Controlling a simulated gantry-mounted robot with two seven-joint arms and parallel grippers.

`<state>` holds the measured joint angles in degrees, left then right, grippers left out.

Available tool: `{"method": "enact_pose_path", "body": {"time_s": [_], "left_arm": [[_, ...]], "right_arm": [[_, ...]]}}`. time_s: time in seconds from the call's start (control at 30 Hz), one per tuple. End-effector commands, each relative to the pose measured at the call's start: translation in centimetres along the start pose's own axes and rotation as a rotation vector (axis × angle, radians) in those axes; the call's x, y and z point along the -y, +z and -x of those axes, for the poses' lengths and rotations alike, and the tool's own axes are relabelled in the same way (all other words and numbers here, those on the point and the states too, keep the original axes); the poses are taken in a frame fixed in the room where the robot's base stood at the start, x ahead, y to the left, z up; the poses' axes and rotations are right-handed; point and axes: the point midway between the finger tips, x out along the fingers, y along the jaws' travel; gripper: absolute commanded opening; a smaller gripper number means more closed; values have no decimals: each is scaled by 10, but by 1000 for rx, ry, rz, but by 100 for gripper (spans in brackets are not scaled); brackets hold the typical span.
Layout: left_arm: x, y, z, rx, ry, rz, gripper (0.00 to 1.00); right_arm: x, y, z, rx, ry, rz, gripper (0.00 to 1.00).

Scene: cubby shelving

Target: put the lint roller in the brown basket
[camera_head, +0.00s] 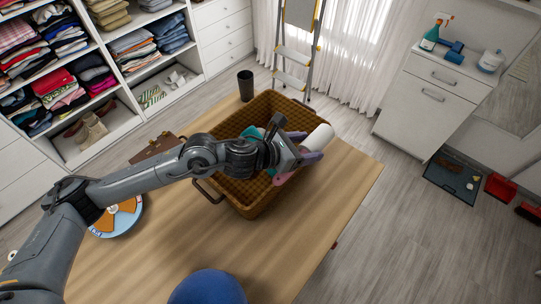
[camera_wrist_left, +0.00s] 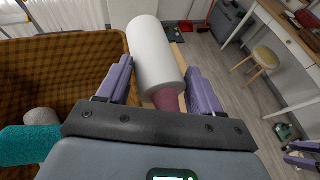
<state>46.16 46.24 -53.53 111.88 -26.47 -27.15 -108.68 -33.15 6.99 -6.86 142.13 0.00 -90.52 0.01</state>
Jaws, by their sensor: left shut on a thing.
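The lint roller (camera_head: 319,138) has a white roll and a pink handle. My left gripper (camera_head: 304,148) is shut on it near the handle end, and its purple fingers flank the roller in the left wrist view (camera_wrist_left: 160,90). The brown basket (camera_head: 221,131) is a woven checked box standing on the table. The roller is held up at the basket's right side, near the rim in the head view. In the left wrist view the basket (camera_wrist_left: 62,75) lies left of the roller (camera_wrist_left: 153,50). My right gripper (camera_wrist_left: 300,155) shows small at the right edge there, its fingers apart.
A teal cloth (camera_wrist_left: 28,144) and a grey rolled item (camera_wrist_left: 41,117) are in the basket. A dark cup (camera_head: 245,85) stands behind it. A blue ball (camera_head: 207,288) is at the table's front. The wooden table (camera_head: 310,215) is clear to the basket's right.

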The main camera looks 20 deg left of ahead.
Motion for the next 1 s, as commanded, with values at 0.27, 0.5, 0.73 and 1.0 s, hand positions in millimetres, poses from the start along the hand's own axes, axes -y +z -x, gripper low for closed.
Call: {"method": "enact_pose_path", "body": {"time_s": [0.27, 0.5, 0.73, 1.0], "left_arm": [[-47, -46, 18, -4, 4, 2, 32], [-68, -66, 27, 0, 2, 1, 32], [-71, -74, 26, -1, 1, 2, 32], [-70, -102, 13, 0, 0, 3, 32]], "right_arm": [[1, 0, 2, 3, -2, -1, 43], [1, 0, 3, 3, -3, -2, 43], [1, 0, 3, 3, -3, -3, 43], [1, 0, 3, 3, -3, -3, 43]]}}
